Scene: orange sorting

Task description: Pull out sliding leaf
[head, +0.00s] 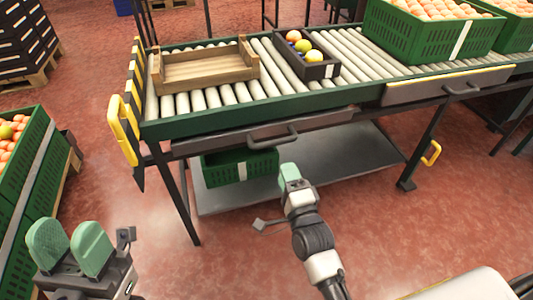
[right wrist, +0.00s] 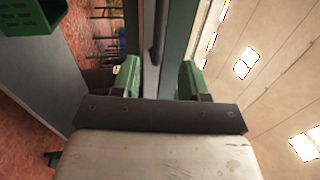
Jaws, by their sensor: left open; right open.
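The sliding leaf (head: 222,140) is a grey panel under the green front rail of the roller conveyor, and it looks pushed in. Its dark bar handle (head: 273,139) sticks out in front. My right gripper (head: 289,173) is open, in front of and slightly below the handle, apart from it. In the right wrist view, the open fingers of my right gripper (right wrist: 159,79) face the leaf's front, and a dark bar, likely the handle (right wrist: 158,28), runs ahead between them. My left gripper (head: 70,247) is open and empty at the lower left, away from the conveyor.
On the rollers stand a wooden crate (head: 165,76), a dark box (head: 325,70) with several fruits, and green crates (head: 400,38) of oranges. A second grey leaf (head: 420,91) is at the right. Below are a shelf (head: 330,160) and a green crate (head: 240,168). Another crate (head: 30,175) stands left.

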